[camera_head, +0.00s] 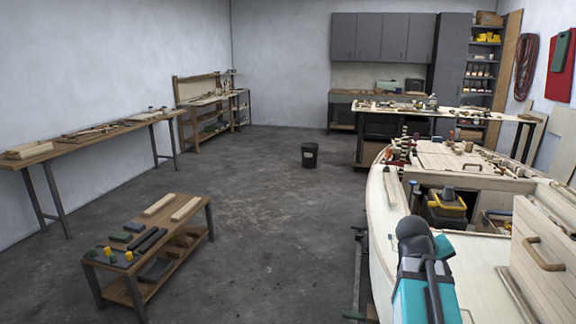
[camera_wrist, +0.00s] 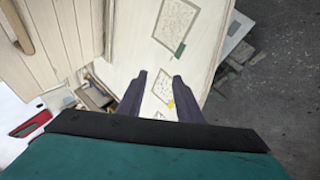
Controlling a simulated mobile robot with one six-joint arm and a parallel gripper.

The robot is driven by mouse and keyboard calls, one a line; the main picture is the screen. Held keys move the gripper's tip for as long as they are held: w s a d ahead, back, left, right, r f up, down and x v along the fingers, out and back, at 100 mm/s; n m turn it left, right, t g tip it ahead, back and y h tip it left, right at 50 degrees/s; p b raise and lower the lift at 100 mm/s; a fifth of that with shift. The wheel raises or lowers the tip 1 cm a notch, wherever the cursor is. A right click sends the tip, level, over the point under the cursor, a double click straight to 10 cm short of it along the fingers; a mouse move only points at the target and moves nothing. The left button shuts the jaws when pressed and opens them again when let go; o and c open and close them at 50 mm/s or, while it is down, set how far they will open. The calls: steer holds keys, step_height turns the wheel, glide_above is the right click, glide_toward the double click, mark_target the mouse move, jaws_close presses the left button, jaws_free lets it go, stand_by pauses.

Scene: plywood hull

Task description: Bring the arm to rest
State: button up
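My arm (camera_head: 424,290), teal and dark grey, rises at the lower right of the head view, in front of the pale plywood hull (camera_head: 378,205). My gripper (camera_wrist: 160,78) shows in the wrist view with its two dark fingers apart. Nothing sits between the fingers. Below them is a pale plywood panel (camera_wrist: 140,50) with taped paper sheets on it. The distance from the fingertips to the panel is hard to tell. I cannot make out the gripper in the head view.
A drawer-like wooden front with a handle (camera_head: 540,256) stands close to the right of my arm. A yellow-and-black toolbox (camera_head: 446,204) sits inside the hull. A low bench (camera_head: 130,265) stands left. Open concrete floor (camera_head: 270,220) lies between, with a black bucket (camera_head: 310,155).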

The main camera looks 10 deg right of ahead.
steer(key=w+a+f+y, duration=0.2)
steer(key=a+f+y, duration=0.2)
steer(key=a+f, duration=1.4)
steer(key=s+a+f+g+y, duration=0.1)
steer(key=s+a+f+y, duration=0.15)
steer(key=a+f, duration=0.55)
steer(key=s+a+f+g+y, duration=0.15)
steer(key=s+a+f, duration=0.3)
steer(key=f, duration=0.55)
steer(key=s+f+g, duration=0.2)
steer(key=s+f, duration=0.6)
steer(key=s, duration=0.4)
steer(key=s+f+g+h, duration=0.1)
steer(key=s+f+g, duration=0.2)
steer(key=s+f, duration=0.6)
steer(key=s, duration=0.4)
steer(key=shift+a+f+g, duration=0.25)
steer(key=shift+f+g, duration=0.05)
steer(key=shift+g, duration=0.05)
steer(key=shift+d, duration=0.1)
